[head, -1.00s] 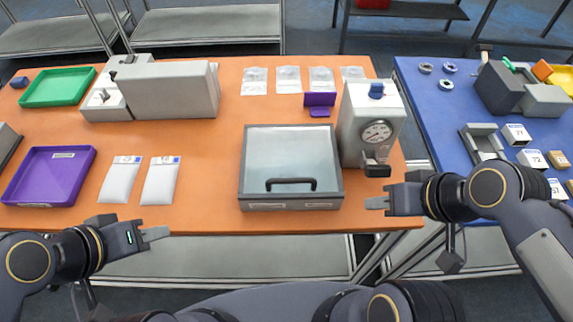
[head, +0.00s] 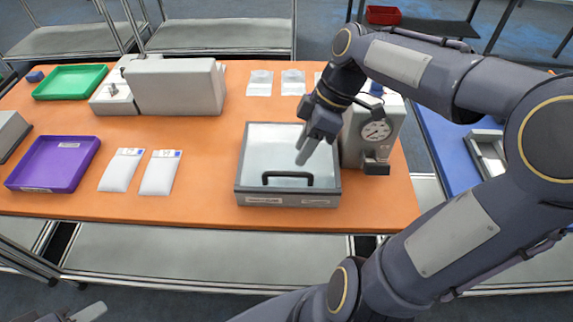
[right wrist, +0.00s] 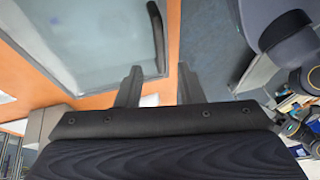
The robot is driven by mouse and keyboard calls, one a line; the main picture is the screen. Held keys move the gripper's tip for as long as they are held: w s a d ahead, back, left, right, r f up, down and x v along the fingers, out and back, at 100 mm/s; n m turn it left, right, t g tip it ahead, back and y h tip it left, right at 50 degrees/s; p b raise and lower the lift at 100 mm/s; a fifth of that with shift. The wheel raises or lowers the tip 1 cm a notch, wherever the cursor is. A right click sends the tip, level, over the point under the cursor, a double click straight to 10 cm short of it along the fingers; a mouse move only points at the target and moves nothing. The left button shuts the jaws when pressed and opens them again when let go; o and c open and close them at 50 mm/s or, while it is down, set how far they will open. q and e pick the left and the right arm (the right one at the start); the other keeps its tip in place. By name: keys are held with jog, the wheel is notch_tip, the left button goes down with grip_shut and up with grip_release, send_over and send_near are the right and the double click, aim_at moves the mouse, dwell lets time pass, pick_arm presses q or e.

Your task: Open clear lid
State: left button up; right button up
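The clear lid (head: 265,150) lies shut on a grey-framed box (head: 262,200) on the orange table. Its black bar handle (head: 288,176) is near the front edge. In the right wrist view the lid (right wrist: 95,40) fills the upper left, with the handle (right wrist: 157,38) near its right side. My right gripper (head: 304,153) is above the right part of the lid, apart from the handle. In the right wrist view its fingers (right wrist: 158,80) are spread with nothing between them. My left gripper (head: 88,312) is only partly visible at the bottom left corner.
A machine with a round gauge (head: 377,132) stands close to the box's right side, partly behind my right arm. A purple tray (head: 52,165), a green tray (head: 70,82) and white packets (head: 120,170) lie to the left. The table between packets and box is clear.

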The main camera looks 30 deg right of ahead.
jog(key=x, duration=0.5)
jog(key=shift+f, duration=0.2)
grip_shut()
